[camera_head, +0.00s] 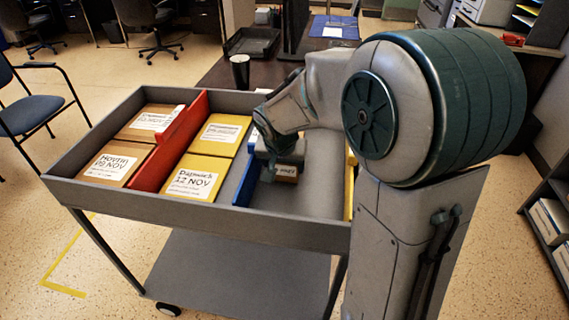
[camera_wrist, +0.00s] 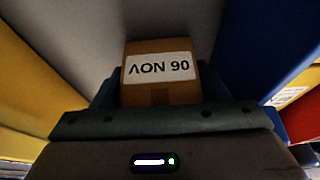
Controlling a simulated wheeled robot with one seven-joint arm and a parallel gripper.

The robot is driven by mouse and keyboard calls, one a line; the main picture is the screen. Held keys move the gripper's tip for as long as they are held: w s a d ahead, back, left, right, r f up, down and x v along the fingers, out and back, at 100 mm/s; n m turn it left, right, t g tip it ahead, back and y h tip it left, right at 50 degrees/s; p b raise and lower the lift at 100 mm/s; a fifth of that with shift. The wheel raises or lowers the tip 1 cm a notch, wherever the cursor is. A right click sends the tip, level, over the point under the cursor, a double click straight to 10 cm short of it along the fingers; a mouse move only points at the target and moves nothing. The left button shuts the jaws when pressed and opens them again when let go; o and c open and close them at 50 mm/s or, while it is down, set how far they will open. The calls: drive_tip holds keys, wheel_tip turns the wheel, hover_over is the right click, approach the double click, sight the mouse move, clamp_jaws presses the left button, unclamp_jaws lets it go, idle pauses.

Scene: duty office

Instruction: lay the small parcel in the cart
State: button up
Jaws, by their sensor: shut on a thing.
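The small parcel (camera_head: 287,174) is a brown box with a white label. The parcel is inside the grey cart (camera_head: 215,217), in the right section between the blue divider (camera_head: 244,182) and the yellow divider (camera_head: 349,190). I cannot tell whether its underside touches the cart floor. My arm hides part of this section.
A red divider (camera_head: 170,140) separates two brown parcels (camera_head: 115,165) from two yellow ones (camera_head: 197,178). Bare floor of the right section shows right of the small parcel. A desk with a black cup (camera_head: 240,71) stands behind the cart. A blue chair (camera_head: 35,112) is at the left.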

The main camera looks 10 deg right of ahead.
drive_tip(key=o, duration=1.2)
drive_tip(key=shift+o, duration=0.2)
drive_tip(key=p+v, duration=0.2)
drive_tip(key=v, duration=1.2)
drive_tip(key=s+d+r+n+y+p, duration=0.1)
drive_tip(key=s+d+r+n+p, duration=0.1)
drive_tip(key=s+p, duration=0.3)
drive_tip(key=s+d+r+n+g+p, duration=0.1)
drive_tip(key=s+d+r+n+p, duration=0.1)
drive_tip(key=s+p, duration=0.4)
drive_tip(key=s+r, duration=0.1)
drive_tip(key=s, duration=0.4)
drive_tip(key=shift+s+y, duration=0.3)
drive_tip(key=shift+y, duration=0.1)
